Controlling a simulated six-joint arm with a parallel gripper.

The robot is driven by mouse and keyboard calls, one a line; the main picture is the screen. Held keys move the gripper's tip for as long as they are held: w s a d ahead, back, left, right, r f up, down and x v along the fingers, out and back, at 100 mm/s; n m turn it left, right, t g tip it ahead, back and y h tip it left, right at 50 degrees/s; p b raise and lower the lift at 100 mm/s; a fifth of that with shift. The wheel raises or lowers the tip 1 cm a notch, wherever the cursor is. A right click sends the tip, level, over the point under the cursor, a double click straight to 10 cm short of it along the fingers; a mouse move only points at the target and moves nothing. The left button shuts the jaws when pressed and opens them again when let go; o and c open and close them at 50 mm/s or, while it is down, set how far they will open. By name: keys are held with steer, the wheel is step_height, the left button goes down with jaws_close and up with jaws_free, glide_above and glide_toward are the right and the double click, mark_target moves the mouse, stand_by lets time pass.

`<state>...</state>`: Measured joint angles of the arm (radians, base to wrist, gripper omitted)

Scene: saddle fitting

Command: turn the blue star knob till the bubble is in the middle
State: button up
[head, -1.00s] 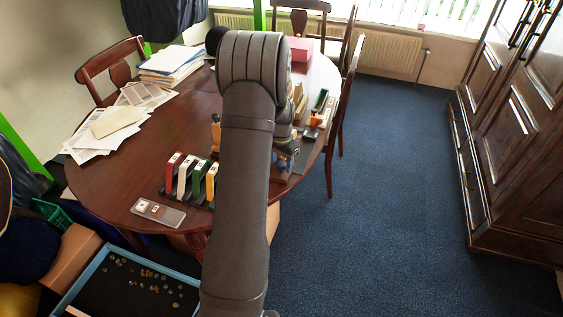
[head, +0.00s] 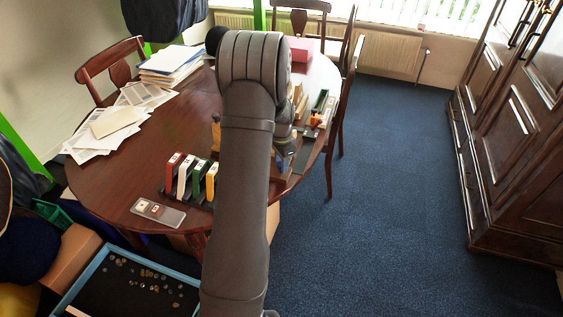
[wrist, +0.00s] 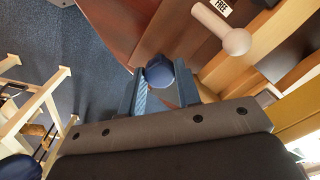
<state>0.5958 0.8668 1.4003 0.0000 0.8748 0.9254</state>
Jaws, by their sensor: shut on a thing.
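In the wrist view, the blue star knob (wrist: 160,72) sits between the fingertips of my gripper (wrist: 160,88). The blue-grey fingers are shut on it, one on each side. The knob shows as a dark blue rounded shape, and its lower part is hidden between the fingers. In the head view, my own arm covers most of the work spot, and only a little of my gripper (head: 287,158) shows at the right table edge. I cannot make out the bubble or its level in either view.
A pale round-ended peg (wrist: 225,32) and wooden pieces lie close to the right of my gripper. On the table (head: 130,185) stand colored upright blocks (head: 190,178), papers (head: 108,125) and a small case (head: 158,213). A chair (head: 341,110) stands at the right edge.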

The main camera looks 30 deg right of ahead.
steer(key=o, duration=0.9)
steer(key=shift+o, duration=0.2)
steer(key=shift+r, duration=0.1)
step_height(320, 180, up, 17)
steer(key=shift+r, duration=0.15)
